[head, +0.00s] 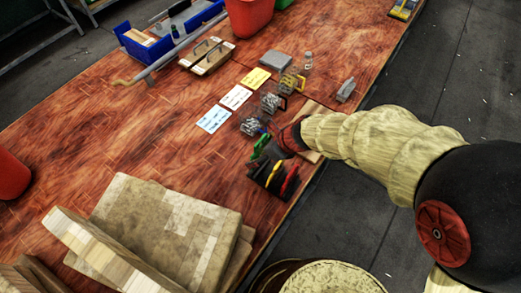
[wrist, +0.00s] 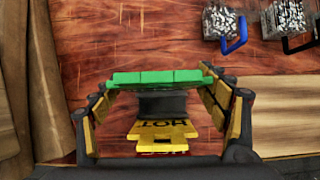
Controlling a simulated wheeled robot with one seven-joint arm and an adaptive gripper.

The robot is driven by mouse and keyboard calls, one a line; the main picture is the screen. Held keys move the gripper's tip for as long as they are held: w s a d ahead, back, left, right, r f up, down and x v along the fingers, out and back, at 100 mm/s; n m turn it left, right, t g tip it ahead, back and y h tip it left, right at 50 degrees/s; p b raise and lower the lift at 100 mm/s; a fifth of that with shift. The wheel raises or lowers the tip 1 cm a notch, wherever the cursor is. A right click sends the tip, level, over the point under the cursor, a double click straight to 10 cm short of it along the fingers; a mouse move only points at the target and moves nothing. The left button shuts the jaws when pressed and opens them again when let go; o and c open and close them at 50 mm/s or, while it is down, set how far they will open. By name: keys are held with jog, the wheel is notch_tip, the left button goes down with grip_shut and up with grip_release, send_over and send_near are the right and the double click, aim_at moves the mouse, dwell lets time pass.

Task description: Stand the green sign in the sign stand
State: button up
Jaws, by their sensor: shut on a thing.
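My gripper (wrist: 160,79) is shut on the green sign (wrist: 158,77), with one finger at each end of it. In the head view my gripper (head: 270,145) is above the near edge of the bench, and the green sign (head: 259,146) shows in it. The black sign stand (wrist: 162,104) is just below the green sign in the wrist view. A yellow sign (wrist: 163,131) reading "HOT" and a red sign (wrist: 160,154) are beside it, towards my wrist. Whether the green sign touches the stand, I cannot tell.
Several clear bins of metal parts (head: 252,127) with coloured handles stand beyond my gripper. Blue, white and yellow cards (head: 236,97) lie beside them. Stacked boards (head: 165,225) lie at the near left. The middle of the wooden bench (head: 130,135) is clear.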

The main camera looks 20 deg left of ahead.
jog(key=shift+f+b, duration=0.95)
jog(key=shift+f, duration=0.45)
jog(key=shift+f+b, duration=1.3)
jog(key=shift+f, duration=0.65)
dwell(1.0)
jog(key=o, duration=1.2)
jog(key=shift+o, duration=0.8)
jog(key=v, duration=1.2)
